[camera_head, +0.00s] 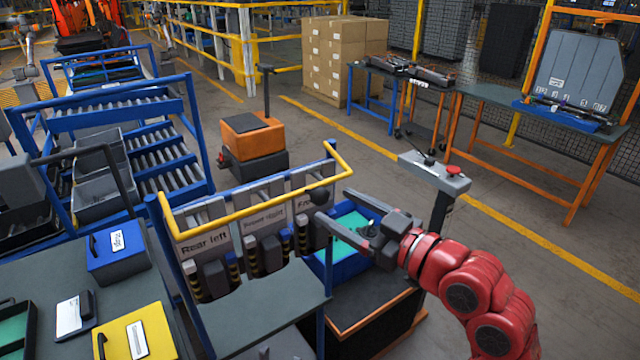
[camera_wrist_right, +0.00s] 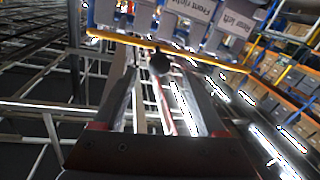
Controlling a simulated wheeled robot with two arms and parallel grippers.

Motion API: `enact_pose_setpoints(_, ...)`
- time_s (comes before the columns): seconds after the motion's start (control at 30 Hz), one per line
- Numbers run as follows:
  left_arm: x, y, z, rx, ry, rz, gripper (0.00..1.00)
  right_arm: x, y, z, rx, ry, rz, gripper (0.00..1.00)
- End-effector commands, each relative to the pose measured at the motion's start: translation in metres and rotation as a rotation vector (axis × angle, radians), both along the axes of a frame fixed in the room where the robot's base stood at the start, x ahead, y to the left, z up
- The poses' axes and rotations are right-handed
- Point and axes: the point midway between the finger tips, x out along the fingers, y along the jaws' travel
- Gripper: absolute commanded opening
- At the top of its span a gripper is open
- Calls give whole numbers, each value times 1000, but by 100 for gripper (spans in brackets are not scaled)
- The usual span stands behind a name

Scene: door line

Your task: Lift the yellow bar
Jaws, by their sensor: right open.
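The yellow bar (camera_head: 255,209) runs across the front of a blue-framed rack in the head view, bent back at both ends. I cannot tell whether a fingertip touches the bar. My left gripper is not in view.
Signs reading "Rear left" (camera_head: 205,240) and others hang behind the bar. A blue bin (camera_head: 345,265) lies below my right gripper. A table with a blue box (camera_head: 117,255) and a yellow box (camera_head: 140,335) stands at left.

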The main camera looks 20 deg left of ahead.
Motion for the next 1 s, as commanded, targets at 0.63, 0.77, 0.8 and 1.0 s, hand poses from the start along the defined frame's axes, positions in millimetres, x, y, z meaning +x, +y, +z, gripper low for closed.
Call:
enact_pose_setpoints(0.63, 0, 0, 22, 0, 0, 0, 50, 26, 50, 0, 1, 2, -1, 73)
enact_pose_setpoints(0.77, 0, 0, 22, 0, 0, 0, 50, 26, 49, 0, 1, 2, -1, 59)
enact_pose_setpoints(0.8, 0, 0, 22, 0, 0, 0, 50, 26, 49, 0, 1, 2, -1, 52)
enact_pose_setpoints(1.0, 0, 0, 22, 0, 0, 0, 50, 26, 49, 0, 1, 2, -1, 16)
